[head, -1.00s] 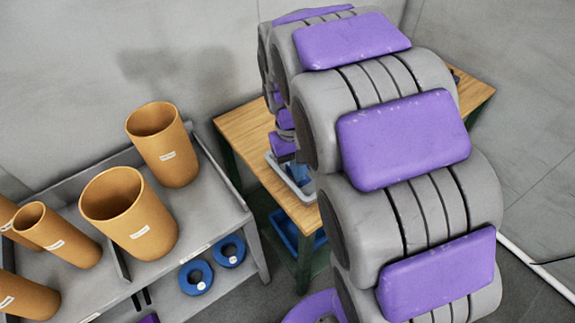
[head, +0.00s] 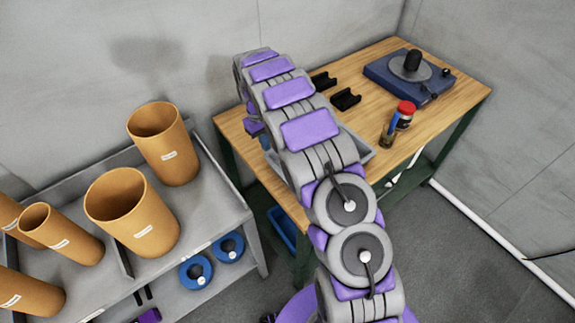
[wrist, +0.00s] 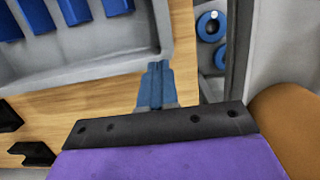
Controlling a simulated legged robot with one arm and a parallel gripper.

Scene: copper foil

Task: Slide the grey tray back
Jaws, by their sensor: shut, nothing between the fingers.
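The grey tray (wrist: 120,62) lies on the wooden table and fills the upper left of the wrist view, with several blue pieces inside it. My gripper (wrist: 155,66) is shut and empty. Its blue fingertips overlap the tray's near wall by a corner in the wrist view; I cannot tell whether they touch it. In the head view the fingertips are hidden behind my arm.
On the table (head: 392,75) are black brackets (head: 345,99), a red-capped jar (head: 404,115) and a blue device (head: 410,75). A grey rack (head: 195,235) with orange cups (head: 132,213) and blue rings (head: 228,247) stands at the left. A blue bin (head: 282,228) sits below the table.

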